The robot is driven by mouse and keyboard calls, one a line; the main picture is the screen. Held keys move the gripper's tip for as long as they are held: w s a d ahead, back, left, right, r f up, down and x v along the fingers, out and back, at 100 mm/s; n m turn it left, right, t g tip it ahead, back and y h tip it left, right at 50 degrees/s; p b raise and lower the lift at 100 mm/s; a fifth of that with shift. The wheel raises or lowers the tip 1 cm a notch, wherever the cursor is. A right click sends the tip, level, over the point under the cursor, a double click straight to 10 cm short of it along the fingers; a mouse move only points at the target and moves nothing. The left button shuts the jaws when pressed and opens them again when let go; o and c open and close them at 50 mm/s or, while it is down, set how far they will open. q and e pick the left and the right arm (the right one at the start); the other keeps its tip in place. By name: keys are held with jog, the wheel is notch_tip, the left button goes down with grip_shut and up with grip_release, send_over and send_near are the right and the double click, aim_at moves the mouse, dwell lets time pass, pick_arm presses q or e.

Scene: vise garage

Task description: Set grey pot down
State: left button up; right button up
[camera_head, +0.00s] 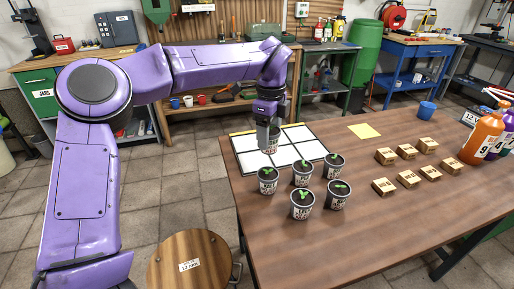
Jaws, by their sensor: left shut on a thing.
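My left gripper (265,132) comes down from the purple arm above the white gridded mat (254,162) on the wooden table. It is shut on a grey pot (271,145), which is mostly hidden behind the fingers. The pot is upright over the mat's middle area; I cannot tell whether it touches the mat. Several other grey pots with green seedlings stand at the mat's front edge and on the table, among them one at the left (267,180), one at the front (302,204) and one at the right (333,165). My right gripper is not in view.
Several small wooden blocks (408,179) stand right of the pots. A yellow square (364,131) and a blue cup (426,110) lie farther back. Orange (483,138) and purple bottles stand at the right. A round wooden stool (189,262) is in front. The table's front middle is bare.

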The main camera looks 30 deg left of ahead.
pick_arm(q)
jog(key=w+a+f, duration=0.1)
jog(key=a+f, duration=0.1)
jog(key=w+a+f+p, duration=0.1)
jog(key=w+a+f, duration=0.1)
jog(key=a+f, duration=0.1)
jog(key=w+a+f+p, duration=0.1)
jog(key=a+f, duration=0.1)
jog(key=shift+w+a+f, duration=0.3)
jog(key=shift+w+f, duration=0.05)
jog(key=shift+f, duration=0.05)
notch_tip(320, 180, down, 3)
jog(key=shift+r, duration=0.15)
jog(key=shift+f, duration=0.3)
jog(key=o, duration=1.1)
jog(key=shift+r, duration=0.35)
notch_tip(320, 180, up, 12)
jog(key=shift+f, duration=0.15)
